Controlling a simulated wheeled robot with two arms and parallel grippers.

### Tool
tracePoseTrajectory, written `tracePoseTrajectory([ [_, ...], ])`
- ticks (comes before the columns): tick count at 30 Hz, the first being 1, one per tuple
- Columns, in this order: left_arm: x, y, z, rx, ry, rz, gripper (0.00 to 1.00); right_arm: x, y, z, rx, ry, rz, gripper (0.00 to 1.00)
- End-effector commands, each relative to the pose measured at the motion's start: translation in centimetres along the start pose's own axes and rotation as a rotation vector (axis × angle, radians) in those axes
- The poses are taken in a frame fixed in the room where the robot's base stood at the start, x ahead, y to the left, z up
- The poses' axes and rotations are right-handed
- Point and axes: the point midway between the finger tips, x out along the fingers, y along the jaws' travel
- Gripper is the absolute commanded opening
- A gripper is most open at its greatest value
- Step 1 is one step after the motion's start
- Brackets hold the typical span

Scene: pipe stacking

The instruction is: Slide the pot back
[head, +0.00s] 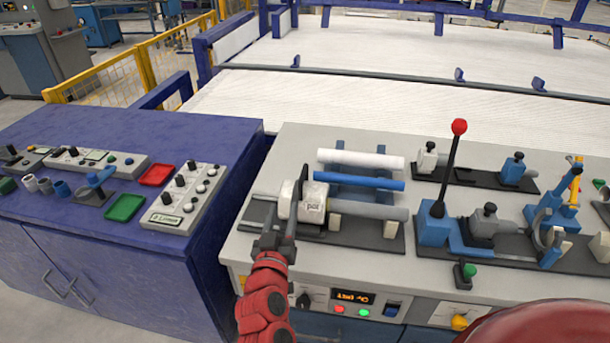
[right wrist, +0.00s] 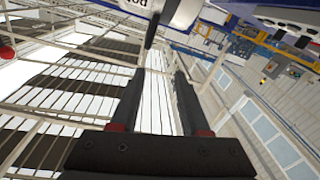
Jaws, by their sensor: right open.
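The pot (head: 314,201) is a white cylinder with a dark label, around a grey horizontal bar (head: 368,210) on a dark fixture. A dark lever (head: 304,179) is at its left side. The pot (right wrist: 186,12) also shows at the top edge of the right wrist view, with a dark piece (right wrist: 152,30) hanging from it. My right gripper (head: 287,225) is just in front of the pot's left part. In the right wrist view its two fingers (right wrist: 158,78) are apart with nothing clearly between them. Whether they touch the lever, I cannot tell. My left gripper is not in view.
White and blue pipes (head: 360,160) lie behind the pot. A fixture with a red-knobbed lever (head: 459,127) stands to the right. A blue cabinet (head: 130,220) with small trays and a control box is at left. The bench's front panel has buttons and a display.

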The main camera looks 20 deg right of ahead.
Motion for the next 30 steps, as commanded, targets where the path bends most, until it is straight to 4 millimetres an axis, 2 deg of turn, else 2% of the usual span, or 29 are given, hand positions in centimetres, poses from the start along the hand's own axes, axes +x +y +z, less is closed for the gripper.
tracePoseTrajectory([
  [3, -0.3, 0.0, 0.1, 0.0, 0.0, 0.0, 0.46, -0.3, 1.4, 0.5, 0.035, -0.039, 0.055, 0.46],
  [8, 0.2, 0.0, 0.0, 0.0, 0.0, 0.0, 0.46, 0.9, 2.0, 0.5, 0.043, -0.049, 0.072, 0.46],
  [11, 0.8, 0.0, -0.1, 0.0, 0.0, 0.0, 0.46, 2.8, 2.2, 0.6, 0.042, -0.053, 0.074, 0.46],
  [24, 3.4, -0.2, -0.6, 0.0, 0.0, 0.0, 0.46, 13.1, 2.7, 0.9, 0.038, -0.048, 0.068, 0.46],
  [30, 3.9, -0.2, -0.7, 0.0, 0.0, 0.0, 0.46, 16.0, 2.8, 1.2, 0.039, -0.046, 0.065, 0.46],
])
